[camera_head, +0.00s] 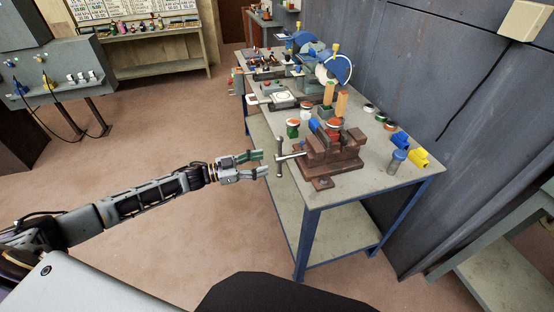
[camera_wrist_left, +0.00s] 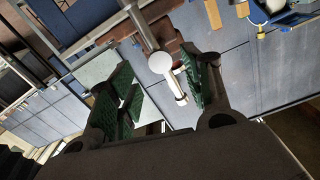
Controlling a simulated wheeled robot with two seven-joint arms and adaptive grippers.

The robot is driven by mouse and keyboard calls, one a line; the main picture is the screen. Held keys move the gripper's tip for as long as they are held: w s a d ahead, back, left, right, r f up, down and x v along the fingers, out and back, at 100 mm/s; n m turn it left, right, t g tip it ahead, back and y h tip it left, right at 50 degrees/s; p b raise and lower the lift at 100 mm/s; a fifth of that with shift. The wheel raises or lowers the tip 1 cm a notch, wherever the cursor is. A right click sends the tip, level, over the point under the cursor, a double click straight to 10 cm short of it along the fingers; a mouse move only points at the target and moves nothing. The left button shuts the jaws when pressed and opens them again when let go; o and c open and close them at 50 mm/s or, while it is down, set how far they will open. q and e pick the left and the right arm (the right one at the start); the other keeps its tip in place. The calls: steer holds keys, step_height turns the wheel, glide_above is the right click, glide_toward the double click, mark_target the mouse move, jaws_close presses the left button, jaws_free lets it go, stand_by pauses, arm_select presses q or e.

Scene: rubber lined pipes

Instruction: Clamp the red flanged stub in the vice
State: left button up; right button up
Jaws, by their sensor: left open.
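The brown vice (camera_head: 335,160) stands at the near end of the grey workbench. A red-topped flanged stub (camera_head: 333,123) stands upright at the vice's top, by its jaws; whether the jaws touch it I cannot tell. The vice's steel handle (camera_head: 280,158) sticks out towards my left gripper. My left gripper (camera_head: 261,163) is open, just left of the handle in the head view. In the left wrist view, the handle's round end (camera_wrist_left: 160,62) and bar show between the green finger pads, with no clear contact. My right gripper is not in view.
Another red-topped stub (camera_head: 306,106) and a green one (camera_head: 293,128) stand behind the vice. A blue-grey cylinder (camera_head: 397,161) and yellow and blue blocks stand to its right. A grinder (camera_head: 334,68) is further back. The floor left of the bench is clear.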

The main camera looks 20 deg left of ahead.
mark_target(277, 159)
arm_select(q)
steer(key=shift+x, duration=3.4)
steer(key=c, duration=0.9)
jaws_close()
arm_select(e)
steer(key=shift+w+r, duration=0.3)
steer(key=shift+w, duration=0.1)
